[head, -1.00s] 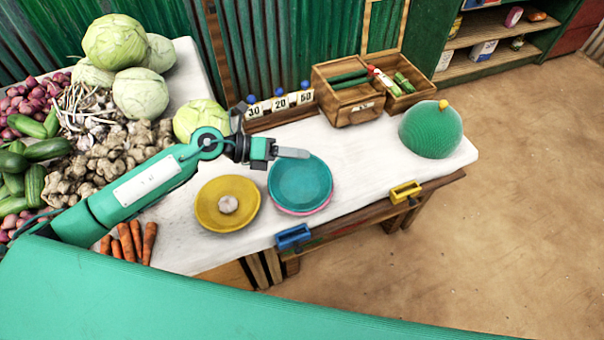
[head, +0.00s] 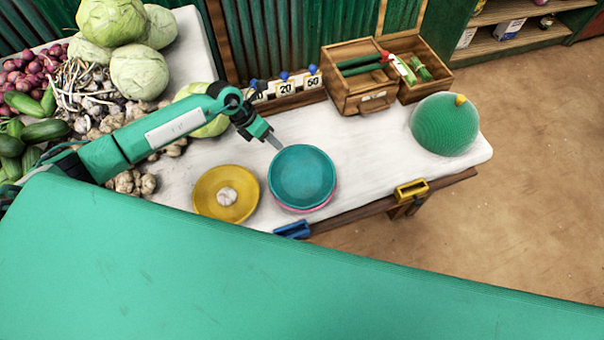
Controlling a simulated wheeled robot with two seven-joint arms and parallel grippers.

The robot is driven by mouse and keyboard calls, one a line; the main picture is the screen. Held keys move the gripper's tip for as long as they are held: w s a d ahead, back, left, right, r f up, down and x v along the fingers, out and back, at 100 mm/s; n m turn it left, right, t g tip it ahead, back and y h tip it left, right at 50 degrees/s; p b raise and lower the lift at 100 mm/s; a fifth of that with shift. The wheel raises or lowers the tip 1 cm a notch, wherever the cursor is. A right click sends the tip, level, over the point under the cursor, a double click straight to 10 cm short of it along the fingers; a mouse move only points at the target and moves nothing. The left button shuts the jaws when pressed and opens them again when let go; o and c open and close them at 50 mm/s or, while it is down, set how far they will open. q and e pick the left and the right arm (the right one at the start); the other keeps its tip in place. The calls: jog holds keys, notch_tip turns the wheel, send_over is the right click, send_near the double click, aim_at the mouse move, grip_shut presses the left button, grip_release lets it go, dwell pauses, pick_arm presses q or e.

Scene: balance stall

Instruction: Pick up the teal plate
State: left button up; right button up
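The teal plate (head: 302,176) is a round shallow dish on the white table. It rests on a pink plate (head: 318,207), of which only a rim shows at the lower edge. My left gripper (head: 276,144) is at the upper left of the teal plate, its finger pointing down toward the plate's rim. Only one finger shows clearly, so its opening cannot be told, nor whether it touches the rim. My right gripper is not in view.
A yellow plate (head: 208,205) holding a garlic bulb (head: 227,196) stands left of the teal plate. Number cards (head: 287,90), a wooden box (head: 352,98) and a green dome (head: 444,126) stand behind and right. The white table (head: 375,155) is clear right of the teal plate.

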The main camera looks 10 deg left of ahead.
aim_at(283, 151)
pick_arm(q)
jog(key=shift+p+x, duration=0.7)
jog(key=shift+x, duration=0.35)
jog(key=x, duration=0.3)
jog(key=shift+s+d+p, duration=0.15)
jog(key=shift+d+p, duration=0.05)
jog(key=shift+p, duration=0.2)
jog(key=shift+f, duration=0.2)
grip_shut()
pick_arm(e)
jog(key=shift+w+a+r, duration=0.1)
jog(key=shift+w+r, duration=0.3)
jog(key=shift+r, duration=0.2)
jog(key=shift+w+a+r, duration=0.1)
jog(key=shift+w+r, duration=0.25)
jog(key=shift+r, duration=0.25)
